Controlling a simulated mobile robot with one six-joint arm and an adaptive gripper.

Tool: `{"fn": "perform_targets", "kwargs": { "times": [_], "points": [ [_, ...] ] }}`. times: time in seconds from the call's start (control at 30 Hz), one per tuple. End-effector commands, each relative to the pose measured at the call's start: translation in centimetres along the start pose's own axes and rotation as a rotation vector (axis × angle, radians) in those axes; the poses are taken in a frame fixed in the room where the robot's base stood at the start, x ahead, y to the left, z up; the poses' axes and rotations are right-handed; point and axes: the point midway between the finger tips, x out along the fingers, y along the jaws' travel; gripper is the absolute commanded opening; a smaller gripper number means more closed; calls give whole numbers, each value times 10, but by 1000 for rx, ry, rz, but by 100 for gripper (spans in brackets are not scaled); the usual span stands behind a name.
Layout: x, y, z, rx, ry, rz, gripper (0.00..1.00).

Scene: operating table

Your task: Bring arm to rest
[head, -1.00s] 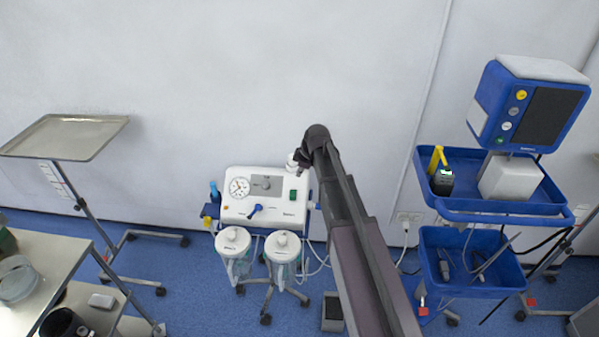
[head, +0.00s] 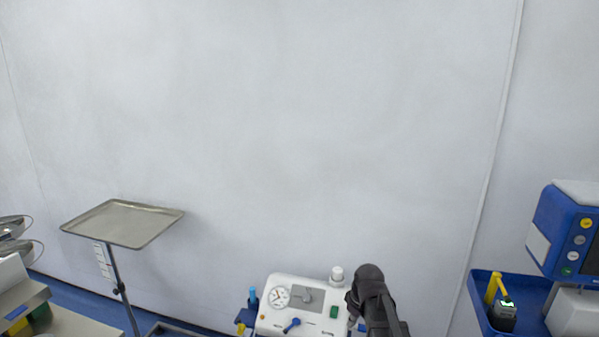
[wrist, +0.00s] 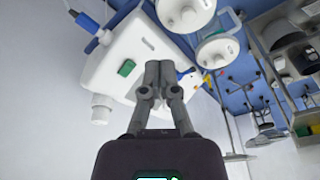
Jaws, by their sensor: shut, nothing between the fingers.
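My gripper (wrist: 159,72) shows in the wrist view with its two dark fingers side by side and shut. Nothing is held between them. In the wrist view the fingers overlap the white suction unit (wrist: 118,68) behind them, and I cannot tell the exact gap. In the head view my dark arm (head: 374,300) rises from the bottom edge, just right of the same suction unit (head: 285,312). The fingers are not clearly seen there.
An empty metal tray (head: 125,222) on a stand is at the left. A blue trolley tray (head: 480,300) and a blue monitor (head: 562,232) are at the right. White lidded canisters (wrist: 185,12) hang by the suction unit. The wall's middle is bare.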

Motion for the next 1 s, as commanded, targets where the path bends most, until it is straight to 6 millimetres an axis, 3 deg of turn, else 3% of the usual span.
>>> {"fn": "perform_targets", "kwargs": {
  "times": [0.03,0.2,0.43,0.63,1.0],
  "points": [
    [-2,-12,17,61,-20,3,0],
    [-8,-37,58,296,-88,20,0],
    [-15,-62,100,552,-156,58,0],
    [-17,-69,114,645,-179,78,0],
    [-17,-68,113,652,-180,79,0]
  ]
}}
